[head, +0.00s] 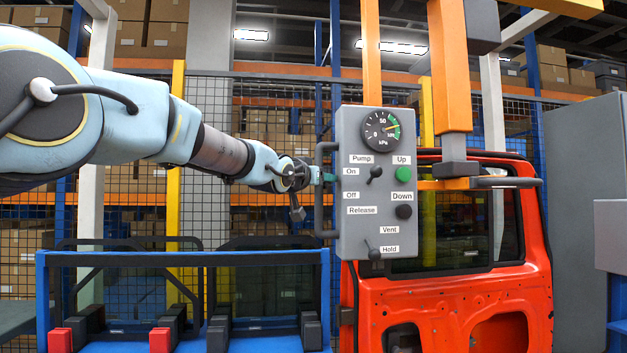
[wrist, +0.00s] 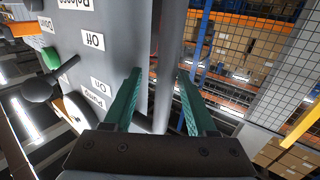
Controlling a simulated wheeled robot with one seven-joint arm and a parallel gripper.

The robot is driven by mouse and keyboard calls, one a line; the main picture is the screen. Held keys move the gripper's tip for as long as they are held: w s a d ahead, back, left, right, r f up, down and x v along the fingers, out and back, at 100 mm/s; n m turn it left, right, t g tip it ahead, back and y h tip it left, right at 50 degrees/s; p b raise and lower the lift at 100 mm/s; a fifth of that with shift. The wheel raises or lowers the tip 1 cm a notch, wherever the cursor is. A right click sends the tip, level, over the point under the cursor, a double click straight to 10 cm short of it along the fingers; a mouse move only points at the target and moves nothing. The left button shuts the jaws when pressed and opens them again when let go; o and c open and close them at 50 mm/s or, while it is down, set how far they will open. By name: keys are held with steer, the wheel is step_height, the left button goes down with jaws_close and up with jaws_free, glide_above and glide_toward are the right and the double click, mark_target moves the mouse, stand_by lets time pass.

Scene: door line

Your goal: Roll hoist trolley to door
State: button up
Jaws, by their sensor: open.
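The hoist trolley's grey control box (head: 378,215) hangs at centre right in the head view, below orange uprights (head: 452,65). Its gauge (head: 381,130) needle points into the green band. A grey vertical handle bar (head: 320,210) runs along the box's left side. My gripper (head: 326,178) is at this bar. In the wrist view my gripper (wrist: 159,72) is open, with one green finger on each side of the bar (wrist: 168,60). An orange-red door (head: 470,310) with a window stands behind the box. What holds it is partly hidden.
A blue rack (head: 180,259) with red and black pads stands at lower left. A wire mesh fence (head: 265,120) and shelves of cartons are behind. Grey cabinets (head: 590,200) stand at the right edge, close to the door.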

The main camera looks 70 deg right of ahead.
steer(key=a+b, duration=0.3)
steer(key=a, duration=0.7)
steer(key=shift+w+a+b, duration=0.15)
steer(key=shift+b, duration=0.2)
